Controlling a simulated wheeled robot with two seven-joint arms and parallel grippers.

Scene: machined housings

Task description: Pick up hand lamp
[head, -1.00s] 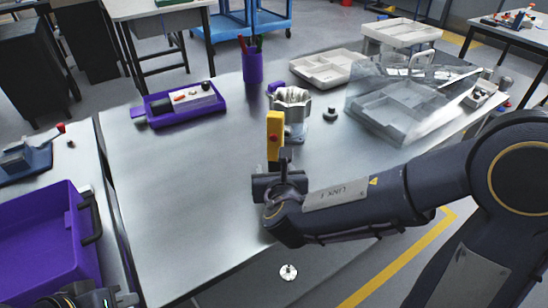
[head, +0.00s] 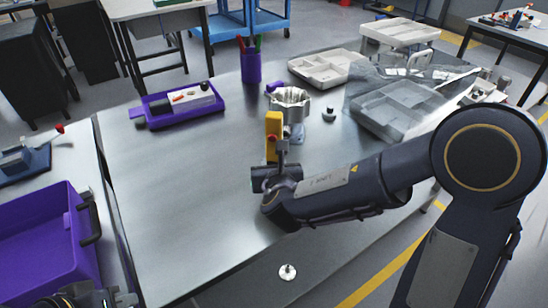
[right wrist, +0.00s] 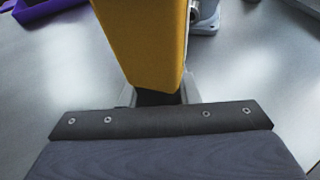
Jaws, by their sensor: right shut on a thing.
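The hand lamp, a yellow upright body with a red spot (head: 273,138), stands near the middle of the steel table in the head view. My right gripper (head: 277,165) is shut on the hand lamp from the near side. In the right wrist view the lamp's yellow body (right wrist: 147,40) rises between the fingers of the gripper (right wrist: 160,98), which are mostly hidden. I cannot tell whether the lamp's base touches the table. My left gripper (head: 96,299) is only partly in view at the bottom left, and its jaws cannot be made out.
A silver machined housing (head: 291,100) stands close behind the lamp. A purple tray (head: 157,122) and purple cup (head: 251,68) lie further back. Grey divided trays (head: 393,118) are at the right. A purple bin (head: 40,240) is at the left.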

